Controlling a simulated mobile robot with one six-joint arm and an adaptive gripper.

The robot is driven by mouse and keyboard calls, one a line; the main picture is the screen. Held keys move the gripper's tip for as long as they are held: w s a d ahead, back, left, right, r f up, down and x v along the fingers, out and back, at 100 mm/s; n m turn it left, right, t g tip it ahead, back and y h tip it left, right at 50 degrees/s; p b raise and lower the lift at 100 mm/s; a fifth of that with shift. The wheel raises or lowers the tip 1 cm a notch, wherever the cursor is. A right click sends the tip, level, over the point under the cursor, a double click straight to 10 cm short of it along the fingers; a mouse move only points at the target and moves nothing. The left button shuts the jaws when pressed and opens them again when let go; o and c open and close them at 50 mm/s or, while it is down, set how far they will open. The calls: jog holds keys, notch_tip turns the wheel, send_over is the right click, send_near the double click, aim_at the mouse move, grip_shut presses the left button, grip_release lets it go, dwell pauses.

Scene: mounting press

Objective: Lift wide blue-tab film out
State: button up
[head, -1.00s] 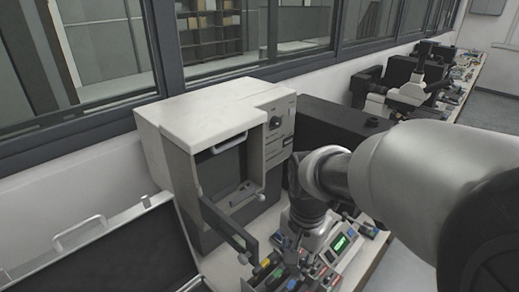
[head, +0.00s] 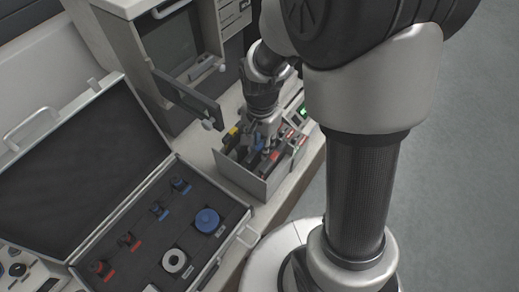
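A grey open-topped box (head: 240,179) stands on the bench in the head view. It holds several dark upright pieces with coloured tabs. A blue tab (head: 259,144) shows right beside my gripper (head: 266,136), with yellow and red tabs around it. My gripper points down into the top of the box. Its fingertips are small and partly hidden among the pieces, so I cannot tell whether they are apart or closed on anything. I cannot tell which blue-tab film is the wide one.
An open black case (head: 150,221) with blue and red parts in foam lies left of the box. A machine (head: 168,45) with its door (head: 186,96) swung open stands behind. A green-lit display (head: 303,112) is right of the box. Floor is clear at right.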

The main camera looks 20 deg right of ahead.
aim_at(260, 162)
jog(key=shift+f+b, duration=0.5)
jog(key=shift+f, duration=1.85)
jog(key=shift+c, duration=0.6)
grip_shut()
